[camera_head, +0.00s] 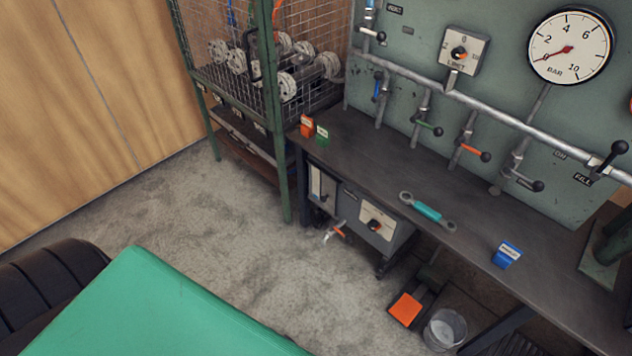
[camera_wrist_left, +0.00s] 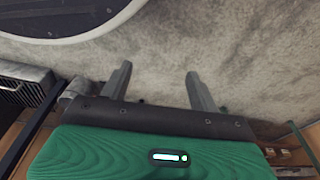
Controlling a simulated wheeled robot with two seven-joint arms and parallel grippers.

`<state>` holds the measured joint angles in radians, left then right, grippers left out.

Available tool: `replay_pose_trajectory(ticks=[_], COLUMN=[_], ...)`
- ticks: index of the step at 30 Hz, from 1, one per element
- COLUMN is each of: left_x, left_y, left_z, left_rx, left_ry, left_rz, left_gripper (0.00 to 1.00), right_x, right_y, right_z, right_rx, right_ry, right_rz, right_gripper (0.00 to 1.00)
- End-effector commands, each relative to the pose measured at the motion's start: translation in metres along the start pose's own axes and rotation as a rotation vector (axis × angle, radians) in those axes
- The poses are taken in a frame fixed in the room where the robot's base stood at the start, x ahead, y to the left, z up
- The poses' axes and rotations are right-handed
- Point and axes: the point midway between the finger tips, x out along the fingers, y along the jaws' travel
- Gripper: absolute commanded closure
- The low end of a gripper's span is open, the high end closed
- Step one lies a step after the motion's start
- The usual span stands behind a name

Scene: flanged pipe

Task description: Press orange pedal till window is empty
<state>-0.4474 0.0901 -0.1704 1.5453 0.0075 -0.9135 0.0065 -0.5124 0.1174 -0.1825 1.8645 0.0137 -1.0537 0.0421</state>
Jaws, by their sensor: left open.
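The orange pedal (camera_head: 405,308) is on the floor under the bench, left of a clear bucket, in the head view. A narrow upright window (camera_head: 322,188) shows on the front of the grey unit below the bench's left end; its level is too small to read. My left gripper (camera_wrist_left: 158,80) shows in the left wrist view, with its two fingers apart and nothing between them, above the bare floor. It is far from the pedal as far as I can tell; the pedal is not in that view. My right gripper is in neither view.
The clear bucket (camera_head: 445,328) stands close beside the pedal. The grey unit (camera_head: 374,222) has a small tap (camera_head: 335,232). A workbench (camera_head: 400,180) overhangs the pedal area. A wire cage (camera_head: 262,75) stands at the back. Open concrete floor (camera_head: 200,235) lies before the bench.

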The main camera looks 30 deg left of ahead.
Motion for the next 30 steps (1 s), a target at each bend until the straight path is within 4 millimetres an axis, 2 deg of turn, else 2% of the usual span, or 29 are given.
replay_pose_trajectory(ticks=[12, 21, 26, 30], left_x=[0.042, 0.065, 0.073, 0.066], left_y=[-0.007, -0.013, -0.017, -0.016], left_z=[0.044, 0.083, 0.105, 0.125], left_rx=[0.011, 0.019, 0.023, 0.025], left_ry=[-0.012, -0.019, -0.023, -0.037], left_rz=[-0.01, -0.017, -0.02, -0.019], left_gripper=[0.38, 0.38, 0.38, 0.38], right_x=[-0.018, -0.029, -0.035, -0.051], right_y=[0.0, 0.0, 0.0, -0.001], right_z=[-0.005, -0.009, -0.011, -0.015], right_rx=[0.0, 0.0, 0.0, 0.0], right_ry=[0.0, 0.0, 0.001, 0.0], right_rz=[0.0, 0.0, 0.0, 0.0], right_gripper=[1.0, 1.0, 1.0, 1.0])
